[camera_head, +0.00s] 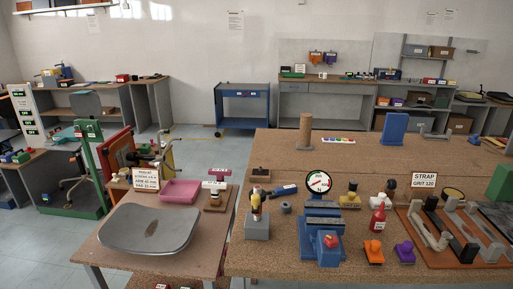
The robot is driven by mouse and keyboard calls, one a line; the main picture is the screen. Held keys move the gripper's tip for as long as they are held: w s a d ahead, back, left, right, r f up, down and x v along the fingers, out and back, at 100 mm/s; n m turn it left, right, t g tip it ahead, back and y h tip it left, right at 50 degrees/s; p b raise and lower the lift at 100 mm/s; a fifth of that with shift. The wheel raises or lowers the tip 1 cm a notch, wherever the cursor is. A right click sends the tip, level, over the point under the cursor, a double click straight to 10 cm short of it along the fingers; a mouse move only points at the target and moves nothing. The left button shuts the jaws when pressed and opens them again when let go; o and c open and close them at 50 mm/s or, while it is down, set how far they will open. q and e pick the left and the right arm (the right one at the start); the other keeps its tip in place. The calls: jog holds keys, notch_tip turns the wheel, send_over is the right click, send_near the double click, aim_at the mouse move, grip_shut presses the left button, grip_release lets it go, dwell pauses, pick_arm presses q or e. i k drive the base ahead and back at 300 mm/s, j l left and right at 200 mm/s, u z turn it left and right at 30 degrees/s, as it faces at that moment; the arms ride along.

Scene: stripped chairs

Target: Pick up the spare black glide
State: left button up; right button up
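I cannot make out for sure which thing is the spare black glide. A small dark grey round piece (286,208) lies on the cork-topped workbench (285,255), right of a grey block (257,227), and may be a glide. A small dark block (261,173) sits farther back on the same bench. At the right, dark and pale capped pieces (463,248) lie among metal strips on a brown board (418,243). Neither of my grippers is in view.
A grey chair seat (150,228) lies on the lower left table beside a pink tray (180,191). A blue vise (322,247), a round dial (318,182), a red bottle (378,220) and orange and purple tools crowd the bench. A blue cart (242,106) stands behind.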

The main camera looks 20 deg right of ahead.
aim_at(354, 184)
jog(key=z, duration=1.35)
